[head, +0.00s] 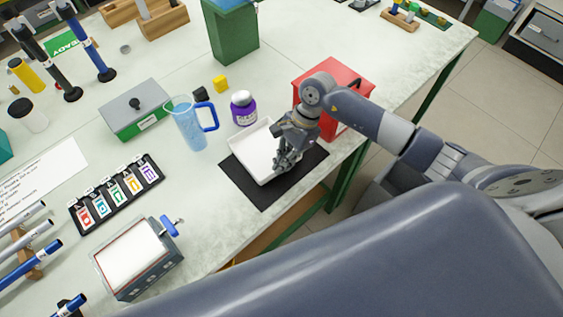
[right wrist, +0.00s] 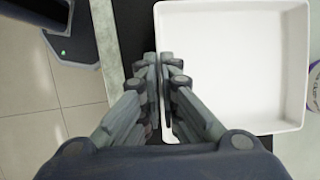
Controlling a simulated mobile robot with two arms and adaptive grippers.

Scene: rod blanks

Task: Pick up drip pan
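The drip pan is a shallow white square tray (head: 252,150) on a black mat (head: 262,193) near the table's right edge. In the right wrist view the pan (right wrist: 235,65) fills the upper right. My right gripper (head: 282,164) is at the pan's right side, pointing down. In the right wrist view its fingers (right wrist: 161,60) are close together, one on each side of the pan's near wall, pinching it. I cannot tell whether the pan is lifted off the mat. My left gripper is not in view.
A red box (head: 345,75) stands just behind my right gripper. A grey box (head: 135,260) is at the front left. The table's edge runs close to the mat.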

